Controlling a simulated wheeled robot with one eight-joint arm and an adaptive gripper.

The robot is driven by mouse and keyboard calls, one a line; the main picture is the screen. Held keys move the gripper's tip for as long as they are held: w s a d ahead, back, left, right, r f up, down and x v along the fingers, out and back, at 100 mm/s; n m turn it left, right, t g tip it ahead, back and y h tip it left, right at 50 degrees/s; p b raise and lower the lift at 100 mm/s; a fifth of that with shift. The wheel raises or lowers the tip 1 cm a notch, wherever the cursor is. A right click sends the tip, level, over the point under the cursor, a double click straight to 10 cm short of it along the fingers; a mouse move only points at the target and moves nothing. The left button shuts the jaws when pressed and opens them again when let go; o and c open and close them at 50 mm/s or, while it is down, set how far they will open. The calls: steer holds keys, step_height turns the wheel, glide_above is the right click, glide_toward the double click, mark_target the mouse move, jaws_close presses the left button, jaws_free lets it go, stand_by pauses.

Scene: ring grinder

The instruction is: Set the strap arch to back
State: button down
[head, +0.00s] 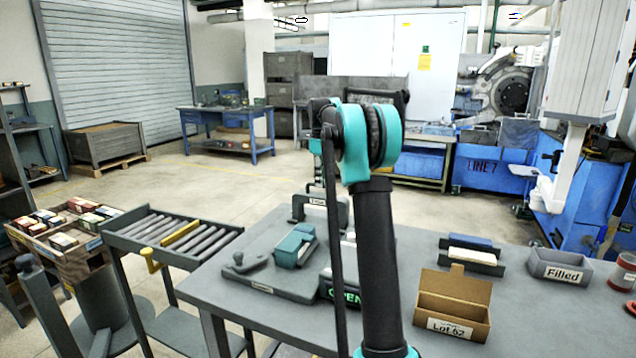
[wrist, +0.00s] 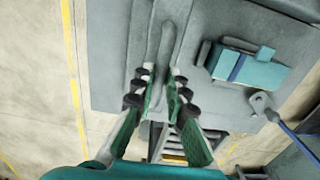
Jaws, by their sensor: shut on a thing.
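The strap arch (head: 297,208) is a dark grey upright frame at the far edge of the grey table in the head view, partly hidden by my arm. In the wrist view, a grey bar (wrist: 166,42), which looks like part of the arch, runs up between my fingertips. My gripper (wrist: 164,72) is closed on this bar, with one green-and-black finger on each side. In the head view my arm hides most of the grip. Which way the arch leans is hard to tell.
A fixture with a teal block (head: 295,245) and a knobbed lever (head: 240,265) sits near the arch. An open cardboard box (head: 453,305), a grey "Filled" bin (head: 560,268) and a dark holder (head: 470,260) stand on the right. A roller stand (head: 172,238) is at left.

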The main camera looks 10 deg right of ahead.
steer(key=shift+w+d, duration=0.15)
steer(key=shift+w, duration=0.05)
steer(key=c, duration=1.5)
jaws_free()
steer(key=shift+c, duration=0.2)
step_height(320, 180, up, 12)
